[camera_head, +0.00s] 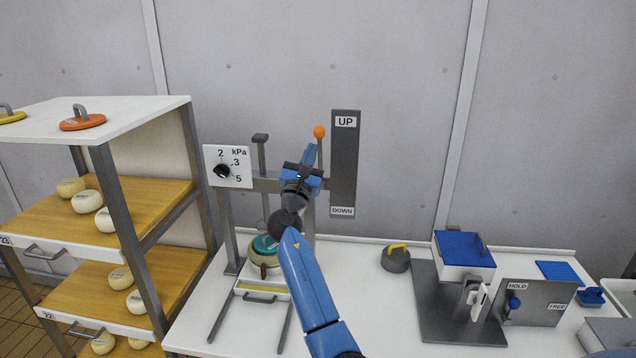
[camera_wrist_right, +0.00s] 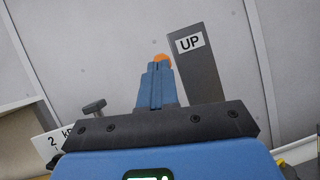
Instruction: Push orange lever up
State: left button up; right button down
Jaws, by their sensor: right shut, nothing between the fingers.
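The orange lever's round knob (camera_head: 319,131) is near the top of a dark upright plate, beside the UP label (camera_head: 346,122). The DOWN label (camera_head: 342,211) is at the plate's foot. My right gripper (camera_head: 310,151) is shut and empty, its fingertips just below and left of the knob. In the wrist view the knob (camera_wrist_right: 162,58) peeks out beyond the closed fingertips (camera_wrist_right: 157,67), which hide its lower part. I cannot tell whether they touch it. The lever's rod is mostly hidden behind my gripper. My left gripper is not in view.
A pressure dial (camera_head: 222,171) marked kPa is left of my gripper. A press frame with a green-topped pot (camera_head: 265,245) stands below. A shelf (camera_head: 120,112) with white cheeses is at the left. A dark weight (camera_head: 396,259) and a blue-lidded box (camera_head: 463,250) are at the right.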

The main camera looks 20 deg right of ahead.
jog(key=w+d+r+g+y+p, duration=0.1)
jog(key=w+d+r+p, duration=0.3)
jog(key=w, duration=0.3)
jog(key=shift+w+d+r+p, duration=0.2)
jog(key=shift+w+r+p, duration=0.1)
jog(key=shift+w+p, duration=0.05)
jog(key=shift+s+a, duration=0.1)
